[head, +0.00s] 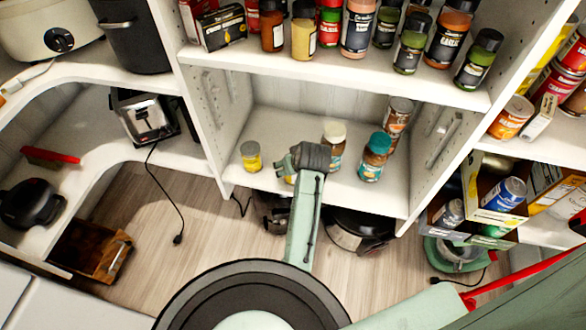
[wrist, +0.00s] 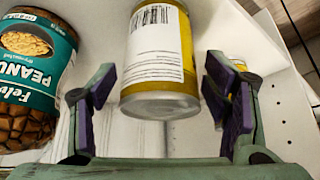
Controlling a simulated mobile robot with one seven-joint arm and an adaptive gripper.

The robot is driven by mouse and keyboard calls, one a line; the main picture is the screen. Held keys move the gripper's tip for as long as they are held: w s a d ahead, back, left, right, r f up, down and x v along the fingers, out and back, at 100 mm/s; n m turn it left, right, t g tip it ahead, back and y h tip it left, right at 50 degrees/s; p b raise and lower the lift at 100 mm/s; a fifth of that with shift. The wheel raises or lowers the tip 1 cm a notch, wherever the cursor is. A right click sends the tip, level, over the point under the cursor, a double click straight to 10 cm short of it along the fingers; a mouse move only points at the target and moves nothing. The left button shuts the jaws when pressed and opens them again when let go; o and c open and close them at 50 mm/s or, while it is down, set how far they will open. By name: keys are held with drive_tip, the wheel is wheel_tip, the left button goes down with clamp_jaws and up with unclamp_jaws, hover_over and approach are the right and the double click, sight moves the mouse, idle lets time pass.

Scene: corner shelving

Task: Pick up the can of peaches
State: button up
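A yellow can with a white barcode label (wrist: 158,55) is in the wrist view, between the two fingers of my gripper (wrist: 165,90). A gap shows on both sides of it, so the gripper is open and not holding it. No name is readable on this side of the can. In the head view my gripper (head: 303,160) reaches over the front of the middle shelf (head: 282,125) and hides most of what is under it; a bit of yellow (head: 291,179) shows below. Another small yellow can (head: 251,156) stands on the shelf left of the gripper.
A peanut jar with a teal label (wrist: 35,75) is close left of the can in the wrist view. A white-lidded jar (head: 334,140) and a teal-lidded jar (head: 374,157) stand right of my gripper. Spice jars (head: 357,28) fill the shelf above.

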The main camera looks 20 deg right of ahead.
drive_tip(key=c, duration=1.5)
drive_tip(key=shift+r, duration=0.15)
drive_tip(key=shift+r, duration=0.3)
wheel_tip(320, 180, up, 3)
drive_tip(key=shift+s+f+b, duration=0.1)
drive_tip(key=shift+s+b, duration=0.05)
drive_tip(key=shift+b, duration=0.25)
drive_tip(key=s+r+b, duration=0.1)
drive_tip(key=s+b, duration=0.1)
drive_tip(key=s, duration=1.3)
drive_tip(key=w+n+y+p, duration=0.1)
drive_tip(key=w+n+p, duration=0.1)
drive_tip(key=w, duration=0.3)
drive_tip(key=w+n+g+y+p, duration=0.1)
drive_tip(key=w+n+y+p, duration=0.1)
drive_tip(key=w, duration=0.3)
drive_tip(key=w+n+y+p, duration=0.1)
drive_tip(key=w+n+p, duration=0.3)
drive_tip(key=w, duration=0.1)
drive_tip(key=shift+f+g+p, duration=0.15)
drive_tip(key=shift+g+p, duration=0.15)
drive_tip(key=shift+w+f, duration=0.15)
drive_tip(key=shift+f, duration=0.15)
drive_tip(key=shift+f+b, duration=1.55)
